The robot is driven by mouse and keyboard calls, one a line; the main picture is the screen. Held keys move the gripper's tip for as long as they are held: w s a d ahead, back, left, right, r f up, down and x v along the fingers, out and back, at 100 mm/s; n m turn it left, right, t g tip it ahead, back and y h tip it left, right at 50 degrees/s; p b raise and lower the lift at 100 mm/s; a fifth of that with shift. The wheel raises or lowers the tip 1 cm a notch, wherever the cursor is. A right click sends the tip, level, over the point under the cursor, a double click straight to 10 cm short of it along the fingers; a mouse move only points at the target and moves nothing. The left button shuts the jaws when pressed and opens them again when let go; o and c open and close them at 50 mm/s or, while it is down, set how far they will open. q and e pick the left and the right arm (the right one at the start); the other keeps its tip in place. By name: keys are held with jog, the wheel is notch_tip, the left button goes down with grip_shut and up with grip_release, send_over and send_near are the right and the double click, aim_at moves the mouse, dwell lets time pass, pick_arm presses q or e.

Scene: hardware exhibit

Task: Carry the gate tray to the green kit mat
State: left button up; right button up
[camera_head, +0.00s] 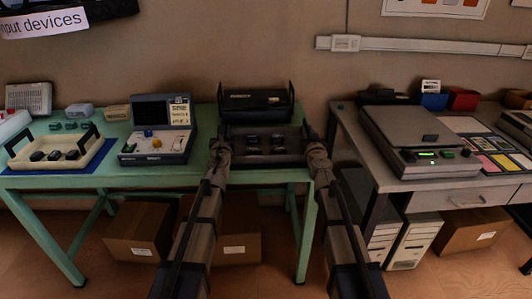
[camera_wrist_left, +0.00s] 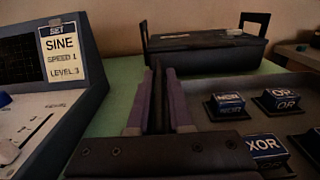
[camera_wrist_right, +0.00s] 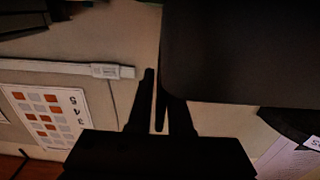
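The gate tray (camera_head: 262,158) is dark grey, with several small gate blocks in it, at the right end of the green table. The left wrist view shows its floor (camera_wrist_left: 245,90) and blocks marked NOR, OR and XOR. My left gripper (camera_head: 222,143) is at its left end. In the left wrist view its fingers (camera_wrist_left: 160,95) are shut on a dark upright handle. My right gripper (camera_head: 315,150) is at the right end. Its fingers (camera_wrist_right: 158,105) close around a thin dark strip, apparently the other handle. I cannot pick out a green kit mat against the green tabletop.
A dark handled case (camera_head: 256,103) stands just behind the tray. An oscilloscope-like device (camera_head: 158,130) is close on the left, with a cream tray (camera_head: 62,150) on a blue mat beyond. A grey table (camera_head: 390,190) with a scale (camera_head: 418,140) stands right, across a gap.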

pick_arm(q)
jog(key=shift+o, duration=1.4)
pick_arm(e)
jog(key=shift+o, duration=1.4)
pick_arm(q)
jog(key=shift+s, duration=0.1)
jog(key=s, duration=1.1)
jog(key=shift+s+d, duration=0.4)
pick_arm(e)
jog(key=s, duration=1.2)
jog(key=shift+d, duration=0.4)
pick_arm(q)
jog(key=shift+r, duration=0.1)
pick_arm(e)
jog(key=shift+r, duration=0.15)
